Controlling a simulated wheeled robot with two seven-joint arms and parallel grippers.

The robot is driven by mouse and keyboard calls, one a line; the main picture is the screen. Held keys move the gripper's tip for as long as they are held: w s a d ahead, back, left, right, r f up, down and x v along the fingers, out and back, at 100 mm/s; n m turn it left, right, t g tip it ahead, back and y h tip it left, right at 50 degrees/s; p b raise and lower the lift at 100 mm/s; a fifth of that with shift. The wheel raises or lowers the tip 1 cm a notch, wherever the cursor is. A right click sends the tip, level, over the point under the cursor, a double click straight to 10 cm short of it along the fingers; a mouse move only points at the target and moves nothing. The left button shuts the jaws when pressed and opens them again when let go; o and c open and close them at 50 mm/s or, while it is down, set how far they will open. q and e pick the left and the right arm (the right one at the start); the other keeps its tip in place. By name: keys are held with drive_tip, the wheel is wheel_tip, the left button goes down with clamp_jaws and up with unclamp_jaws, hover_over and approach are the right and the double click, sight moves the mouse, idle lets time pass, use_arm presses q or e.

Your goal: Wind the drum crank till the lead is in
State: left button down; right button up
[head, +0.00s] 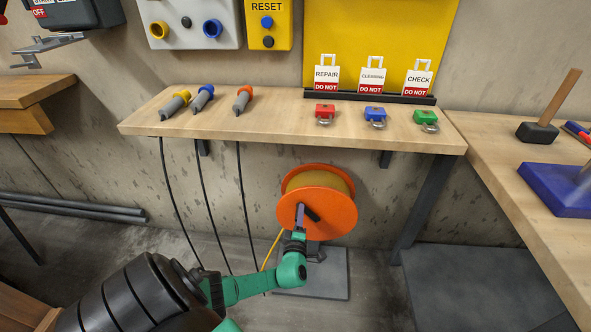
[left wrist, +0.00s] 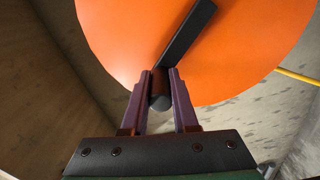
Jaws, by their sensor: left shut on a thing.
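An orange cable drum (head: 338,212) stands on a grey base plate (head: 325,275) on the floor under the bench. Yellow lead (head: 325,178) is wound on its core, and a length of the lead (head: 271,250) runs down from it to the floor on the left. A dark crank arm (left wrist: 190,33) crosses the drum face. My left gripper (head: 300,212) is in front of the drum, shut on the crank handle. In the left wrist view both fingers sit either side of the dark round handle (left wrist: 160,101). My right gripper is not in view.
The wooden bench (head: 270,123) above holds several plugs and padlocks. Black cables (head: 185,215) hang from it left of the drum. A bench leg (head: 424,208) stands to the right. Another table (head: 520,190) with a mallet is at the right.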

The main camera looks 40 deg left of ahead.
use_arm(q)
drive_tip(key=shift+w+d+r, duration=0.4)
drive_tip(key=shift+d+r, duration=0.1)
drive_tip(key=shift+w+d+r+p, duration=0.3)
drive_tip(key=shift+w+d+p, duration=0.2)
drive_tip(key=shift+d, duration=0.1)
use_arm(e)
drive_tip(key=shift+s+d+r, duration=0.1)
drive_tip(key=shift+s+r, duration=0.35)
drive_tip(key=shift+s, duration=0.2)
use_arm(q)
drive_tip(key=shift+d, duration=0.1)
drive_tip(key=c, duration=0.7)
unclamp_jaws()
